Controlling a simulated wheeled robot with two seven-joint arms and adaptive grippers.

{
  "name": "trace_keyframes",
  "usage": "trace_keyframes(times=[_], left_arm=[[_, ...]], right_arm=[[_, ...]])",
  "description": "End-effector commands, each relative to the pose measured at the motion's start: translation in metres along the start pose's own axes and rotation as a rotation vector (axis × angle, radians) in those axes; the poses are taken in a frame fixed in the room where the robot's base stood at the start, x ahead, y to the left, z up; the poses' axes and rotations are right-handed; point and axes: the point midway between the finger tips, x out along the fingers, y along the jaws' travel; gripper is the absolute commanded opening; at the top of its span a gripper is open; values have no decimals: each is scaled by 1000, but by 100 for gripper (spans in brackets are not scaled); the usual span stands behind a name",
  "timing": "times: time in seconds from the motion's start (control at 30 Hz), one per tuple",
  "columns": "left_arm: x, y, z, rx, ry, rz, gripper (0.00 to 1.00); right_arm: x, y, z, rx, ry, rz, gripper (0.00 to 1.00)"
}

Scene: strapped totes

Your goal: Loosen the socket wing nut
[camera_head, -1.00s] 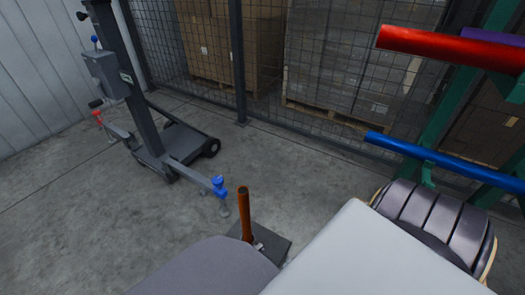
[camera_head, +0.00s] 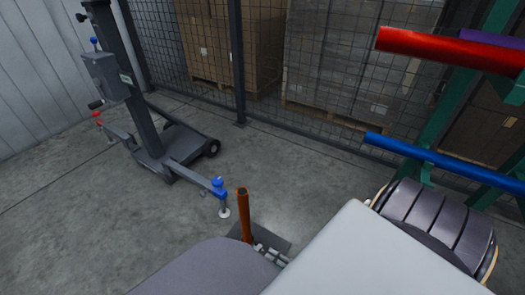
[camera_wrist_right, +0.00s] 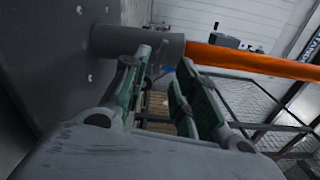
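An orange-brown post (camera_head: 245,215) stands upright on a dark base plate (camera_head: 274,240) in the head view. In the right wrist view the orange post (camera_wrist_right: 255,62) runs out of a grey socket (camera_wrist_right: 135,42), lying sideways in the picture. My right gripper (camera_head: 262,247) is low beside the post, partly hidden by my own arm. In the wrist view its two green-padded fingers (camera_wrist_right: 163,68) are apart, with background showing between them, close by the socket. I cannot make out the wing nut; the fingers may hide it. My left gripper is out of view.
A grey wheeled lift (camera_head: 150,110) with blue-knobbed and red-knobbed outriggers stands at the left. A green rack holds red (camera_head: 450,48) and blue (camera_head: 440,160) tubes at the right. A mesh fence (camera_head: 265,60) with boxes (camera_head: 360,60) behind closes the back. Floor is clear mid-picture.

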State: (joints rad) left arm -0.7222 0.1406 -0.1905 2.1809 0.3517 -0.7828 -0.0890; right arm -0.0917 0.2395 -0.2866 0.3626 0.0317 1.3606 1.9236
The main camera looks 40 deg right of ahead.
Motion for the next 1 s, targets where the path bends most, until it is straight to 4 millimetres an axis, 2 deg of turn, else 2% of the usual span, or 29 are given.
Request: trace_keyframes(times=[0.2,0.4,0.8,0.83,1.0], left_arm=[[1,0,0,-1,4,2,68],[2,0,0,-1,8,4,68],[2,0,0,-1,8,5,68],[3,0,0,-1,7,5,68],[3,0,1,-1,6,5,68]], right_arm=[[29,0,0,0,0,-1,29],[44,0,0,0,0,0,29],[49,0,0,0,0,0,29],[49,0,0,0,0,0,27],[49,0,0,0,0,0,5]])
